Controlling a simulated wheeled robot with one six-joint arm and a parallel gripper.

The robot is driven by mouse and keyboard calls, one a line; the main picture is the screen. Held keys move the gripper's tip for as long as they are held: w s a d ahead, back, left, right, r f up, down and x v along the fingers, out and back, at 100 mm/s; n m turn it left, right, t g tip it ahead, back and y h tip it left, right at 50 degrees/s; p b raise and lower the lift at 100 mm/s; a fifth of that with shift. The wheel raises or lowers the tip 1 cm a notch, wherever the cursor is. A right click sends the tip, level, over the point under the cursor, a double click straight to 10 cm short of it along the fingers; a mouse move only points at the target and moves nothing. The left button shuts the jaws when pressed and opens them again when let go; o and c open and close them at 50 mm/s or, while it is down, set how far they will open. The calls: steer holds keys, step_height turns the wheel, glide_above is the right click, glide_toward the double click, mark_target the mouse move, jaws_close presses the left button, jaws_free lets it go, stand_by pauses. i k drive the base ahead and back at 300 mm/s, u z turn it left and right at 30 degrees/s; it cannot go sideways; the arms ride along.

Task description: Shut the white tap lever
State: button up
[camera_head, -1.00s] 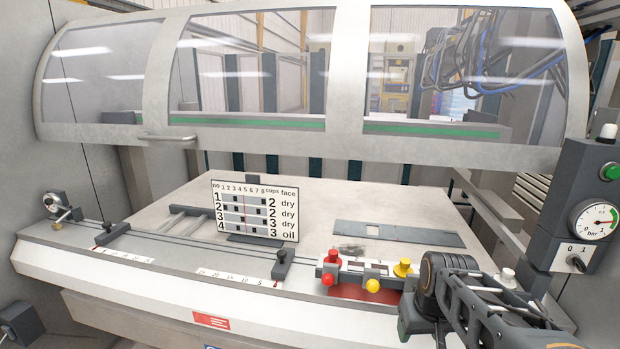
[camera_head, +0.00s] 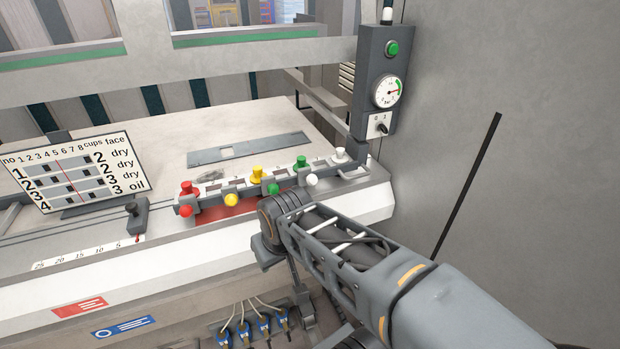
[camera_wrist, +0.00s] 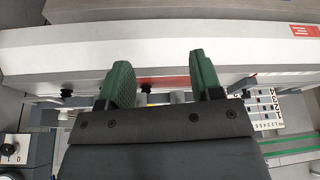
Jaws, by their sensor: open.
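The white tap has a white cap (camera_head: 340,154) at the right end of a row of taps on the machine's front ledge. Its lever with a white ball (camera_head: 312,180) points toward the front and left of the cap. The ball stands clear, just above and right of my arm's wrist. My gripper (camera_wrist: 160,75) is open and empty in the wrist view, with two green fingers over the front edge of the machine. In the head view my fingers are mostly hidden beneath the wrist. I cannot make out the white lever in the wrist view.
Red (camera_head: 185,211), yellow (camera_head: 231,200) and green (camera_head: 273,190) lever balls stand left of the white one. The red lever points straighter forward than the others. A control box with a gauge (camera_head: 388,92) rises behind right. A number board (camera_head: 68,170) stands left.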

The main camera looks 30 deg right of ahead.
mark_target(311, 180)
steer(key=k, duration=1.3)
steer(key=u, duration=0.6)
steer(key=i, duration=1.15)
steer(key=z, duration=0.7)
